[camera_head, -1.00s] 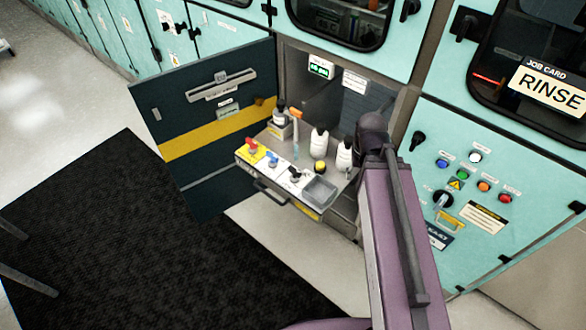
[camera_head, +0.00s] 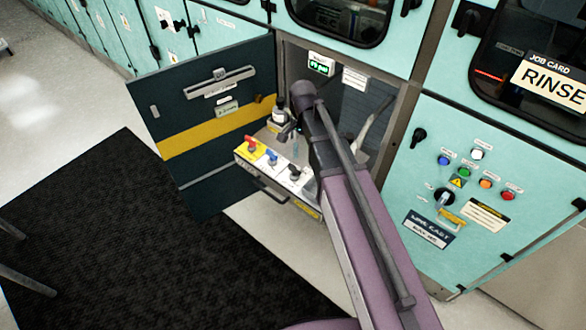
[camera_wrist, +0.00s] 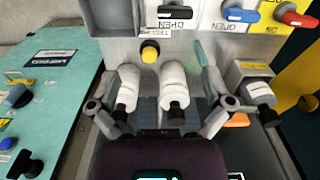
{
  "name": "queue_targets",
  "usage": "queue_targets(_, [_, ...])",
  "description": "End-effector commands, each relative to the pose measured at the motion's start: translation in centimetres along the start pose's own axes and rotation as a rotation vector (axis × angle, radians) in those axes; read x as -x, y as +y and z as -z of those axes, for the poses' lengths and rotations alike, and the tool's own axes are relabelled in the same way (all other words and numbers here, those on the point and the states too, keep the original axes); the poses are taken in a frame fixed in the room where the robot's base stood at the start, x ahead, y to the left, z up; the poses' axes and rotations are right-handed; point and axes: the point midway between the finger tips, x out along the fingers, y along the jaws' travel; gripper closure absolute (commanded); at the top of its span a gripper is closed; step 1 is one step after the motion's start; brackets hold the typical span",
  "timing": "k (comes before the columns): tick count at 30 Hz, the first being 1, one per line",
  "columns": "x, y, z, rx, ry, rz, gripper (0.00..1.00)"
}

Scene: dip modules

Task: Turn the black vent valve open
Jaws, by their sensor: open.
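The black vent valve (camera_head: 295,173) sits at the right end of a row of three handles on the pulled-out drawer, right of the blue handle (camera_head: 272,157) and the red handle (camera_head: 250,143). Contact with the bottles cannot be told. In the head view my arm mostly hides the gripper.
A yellow knob (camera_wrist: 150,51) and a grey tray (camera_wrist: 112,20) lie near the valve. Another bottle (camera_wrist: 259,92) stands on the right. The open dark cabinet door (camera_head: 215,115) bounds the left side. A teal button panel (camera_head: 470,190) is on the right.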

Motion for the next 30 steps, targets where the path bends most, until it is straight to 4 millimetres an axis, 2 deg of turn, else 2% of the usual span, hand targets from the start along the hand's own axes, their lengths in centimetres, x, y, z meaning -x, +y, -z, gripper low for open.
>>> queue_targets(1, [-0.1, -1.2, 0.0, -0.02, 0.0, 0.0, 0.0])
queue_targets(6, [-0.1, -2.4, -0.5, -0.064, 0.0, 0.0, 0.0])
queue_targets(20, [-0.3, -2.4, -0.6, -0.066, 0.0, 0.0, 0.0])
queue_targets(30, [-1.9, -2.5, -0.6, -0.065, 0.0, 0.0, 0.0])
